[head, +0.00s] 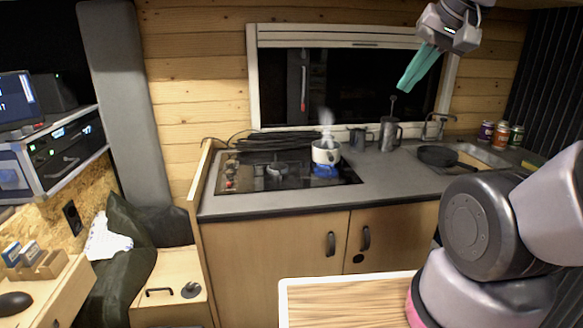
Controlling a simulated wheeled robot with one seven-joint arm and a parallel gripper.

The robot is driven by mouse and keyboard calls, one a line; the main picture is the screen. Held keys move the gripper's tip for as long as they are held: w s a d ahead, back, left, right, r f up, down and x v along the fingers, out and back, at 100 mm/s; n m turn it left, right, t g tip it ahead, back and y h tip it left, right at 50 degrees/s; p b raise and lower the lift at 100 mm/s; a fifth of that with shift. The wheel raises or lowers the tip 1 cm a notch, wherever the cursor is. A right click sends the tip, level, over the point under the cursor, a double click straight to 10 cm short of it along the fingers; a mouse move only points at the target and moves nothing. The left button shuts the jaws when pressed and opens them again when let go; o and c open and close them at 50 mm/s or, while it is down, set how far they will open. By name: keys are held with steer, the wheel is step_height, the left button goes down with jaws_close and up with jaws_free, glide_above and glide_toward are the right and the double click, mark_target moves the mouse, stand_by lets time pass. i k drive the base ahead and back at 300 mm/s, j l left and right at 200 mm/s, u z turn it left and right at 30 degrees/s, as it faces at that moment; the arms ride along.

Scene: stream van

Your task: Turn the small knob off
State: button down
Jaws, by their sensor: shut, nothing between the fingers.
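The stove (290,186) is a dark hob set in the grey counter. Several small knobs (230,177) stand in a column at its left end, some with reddish marks; which one is the small knob and how each is turned are too small to tell. A white pot (326,152) sits on the right burner over a blue flame (325,170), with steam above it. The left burner (277,169) is bare and shows no flame. My gripper (406,88) has teal fingers, shut and empty, held high in front of the window, up and far to the right of the knobs.
A kettle-like metal jug (389,134), a mug (357,138) and a dark pan (437,156) stand to the right. A wooden side panel (200,182) rises left of the knobs. The counter's front strip is clear.

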mark_target(230, 176)
steer(key=i+u, duration=0.35)
steer(key=u, duration=0.15)
steer(key=i+l+u, duration=0.2)
steer(key=i+u, duration=0.25)
steer(key=k, duration=0.1)
